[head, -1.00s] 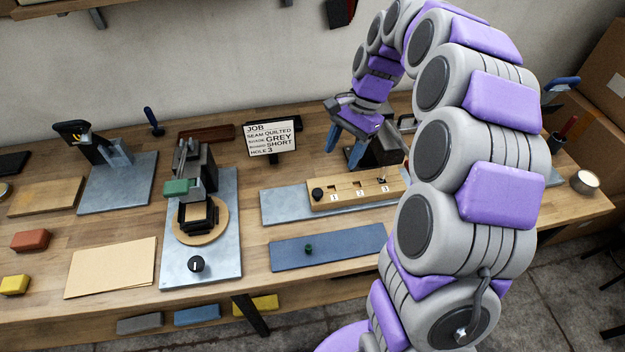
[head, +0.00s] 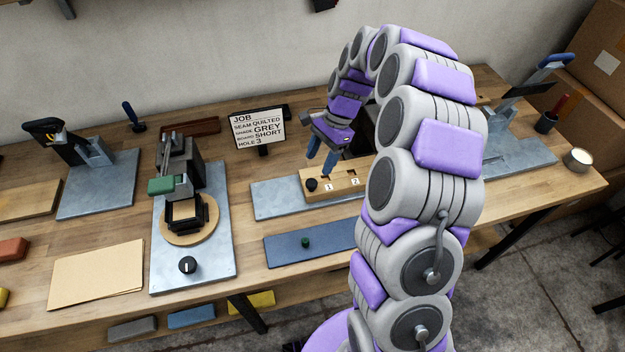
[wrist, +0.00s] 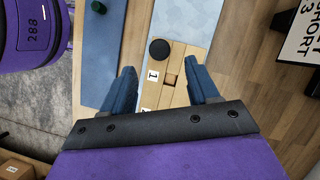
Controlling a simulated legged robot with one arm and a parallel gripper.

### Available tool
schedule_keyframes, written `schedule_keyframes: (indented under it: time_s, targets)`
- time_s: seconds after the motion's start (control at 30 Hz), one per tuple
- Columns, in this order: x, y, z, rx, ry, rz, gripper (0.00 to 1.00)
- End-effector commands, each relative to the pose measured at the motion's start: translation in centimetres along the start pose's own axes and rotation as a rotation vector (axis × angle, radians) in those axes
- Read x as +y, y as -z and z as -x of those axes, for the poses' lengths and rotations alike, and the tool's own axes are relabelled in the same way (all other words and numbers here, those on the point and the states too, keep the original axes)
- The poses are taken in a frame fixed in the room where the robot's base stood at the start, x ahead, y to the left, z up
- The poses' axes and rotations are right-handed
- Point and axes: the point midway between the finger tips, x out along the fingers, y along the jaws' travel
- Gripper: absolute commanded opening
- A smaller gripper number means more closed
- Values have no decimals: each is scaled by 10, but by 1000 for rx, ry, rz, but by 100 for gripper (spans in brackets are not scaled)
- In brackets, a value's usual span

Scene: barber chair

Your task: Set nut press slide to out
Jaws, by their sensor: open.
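No part is labelled as the nut press slide. A wooden strip (head: 345,180) with numbered slots and a black round knob (head: 312,185) at its left end lies on a grey plate (head: 275,198). My gripper (head: 322,160) is open and empty, pointing down above and behind the strip near the knob end. In the wrist view, the knob (wrist: 160,50) and the strip (wrist: 196,54) lie beyond and between my open fingers (wrist: 160,73); no contact shows. My arm hides the strip's right end and most of the dark device behind it in the head view.
A blue plate (head: 285,250) with a small green knob (head: 305,242) lies in front. A press with a green block (head: 162,186) stands left, a blue-handled press (head: 545,75) at right. A job card (head: 258,130) stands behind. Bare bench (head: 120,230) shows at left.

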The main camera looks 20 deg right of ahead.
Motion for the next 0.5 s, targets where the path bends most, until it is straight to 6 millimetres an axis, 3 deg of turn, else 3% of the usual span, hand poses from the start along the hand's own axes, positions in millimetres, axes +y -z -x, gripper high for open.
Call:
schedule_keyframes:
  time_s: [0.2, 0.5]
  targets:
    - [1, 2, -44, -2, -3, 1, 60]
    - [0, 2, -72, 0, 0, 2, 60]
